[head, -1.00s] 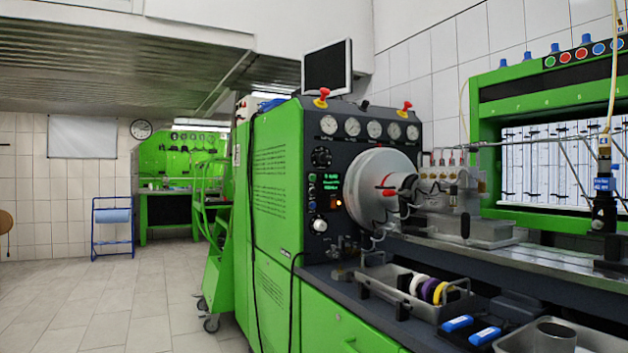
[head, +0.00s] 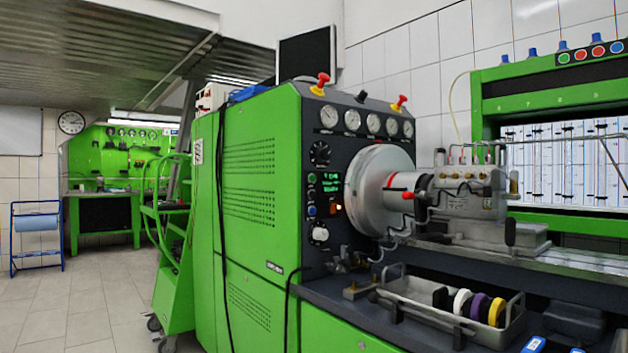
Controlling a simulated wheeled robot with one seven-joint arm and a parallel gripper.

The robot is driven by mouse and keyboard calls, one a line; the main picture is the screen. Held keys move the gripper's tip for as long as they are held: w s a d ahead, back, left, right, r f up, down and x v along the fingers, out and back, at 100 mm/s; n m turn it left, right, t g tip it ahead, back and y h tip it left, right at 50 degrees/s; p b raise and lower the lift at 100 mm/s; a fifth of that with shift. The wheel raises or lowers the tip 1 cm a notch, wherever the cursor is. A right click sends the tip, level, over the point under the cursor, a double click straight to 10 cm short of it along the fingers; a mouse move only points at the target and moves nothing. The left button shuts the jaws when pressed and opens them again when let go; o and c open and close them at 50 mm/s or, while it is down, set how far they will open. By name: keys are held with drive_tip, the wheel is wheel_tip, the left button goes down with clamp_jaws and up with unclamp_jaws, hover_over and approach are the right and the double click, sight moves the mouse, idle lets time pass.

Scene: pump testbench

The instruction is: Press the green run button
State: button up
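The dark control panel (head: 336,160) is on the front of the green pump test bench (head: 262,190), near the middle of the head view. A small green button (head: 312,178) sits at the top of a column of small buttons, left of the lit green display (head: 329,184). A blue button (head: 312,211) is lower in that column. Another green button (head: 565,58) is at the left of a row on the green frame at upper right. I cannot tell whether either is pressed. My gripper is not in view.
A silver drum (head: 375,190) and pump (head: 465,190) stick out right of the panel. Below is a metal tray (head: 420,305) with several coloured rings. A black cable (head: 222,240) hangs down the bench side. A green wheeled step ladder (head: 172,260) stands left; the floor beyond is open.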

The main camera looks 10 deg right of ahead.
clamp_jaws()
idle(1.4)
